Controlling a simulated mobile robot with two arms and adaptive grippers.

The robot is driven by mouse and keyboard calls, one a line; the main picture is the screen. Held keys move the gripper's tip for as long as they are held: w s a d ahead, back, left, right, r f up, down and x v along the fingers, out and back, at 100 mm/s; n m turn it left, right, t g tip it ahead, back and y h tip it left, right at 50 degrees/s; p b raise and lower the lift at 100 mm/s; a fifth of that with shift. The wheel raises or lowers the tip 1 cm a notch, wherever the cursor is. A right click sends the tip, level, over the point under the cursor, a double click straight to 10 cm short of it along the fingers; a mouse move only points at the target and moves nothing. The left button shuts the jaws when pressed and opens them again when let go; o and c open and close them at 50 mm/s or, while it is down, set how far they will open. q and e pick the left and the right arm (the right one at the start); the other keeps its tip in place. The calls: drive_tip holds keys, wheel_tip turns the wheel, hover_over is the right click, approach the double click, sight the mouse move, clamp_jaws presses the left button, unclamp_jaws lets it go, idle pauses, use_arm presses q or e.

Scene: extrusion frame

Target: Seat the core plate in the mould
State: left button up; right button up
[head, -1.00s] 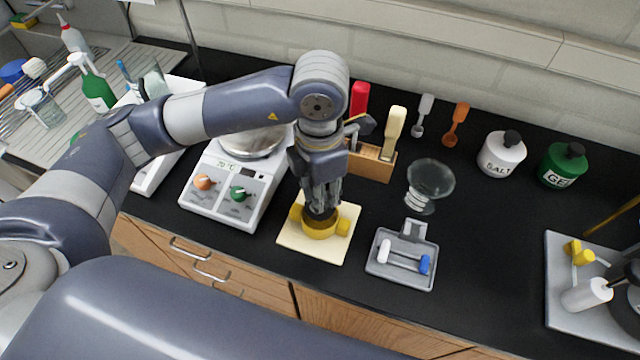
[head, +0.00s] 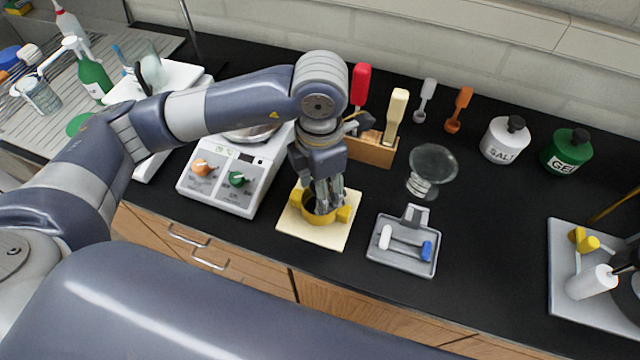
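The yellow mould (head: 312,217), a ring with side knobs, sits on a cream board (head: 330,238) near the front edge of the bench. My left gripper (head: 325,208) points straight down into it, with its fingertips inside or just over the ring. The fingers hide part of the mould's dark interior. I cannot make out the core plate as a separate piece, nor whether the fingers hold anything. My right gripper is not in view.
A white scale (head: 222,185) stands close on the left. A grey tray (head: 402,262) lies to the right, with a glass funnel-like vessel (head: 432,162) behind it. A wooden block with tools (head: 372,150) stands behind. Open black bench lies further right.

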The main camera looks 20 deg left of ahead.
use_arm(q)
drive_tip(key=shift+r, duration=0.1)
idle(0.5)
wheel_tip(320, 180, up, 7)
drive_tip(key=p, duration=0.3)
idle(0.4)
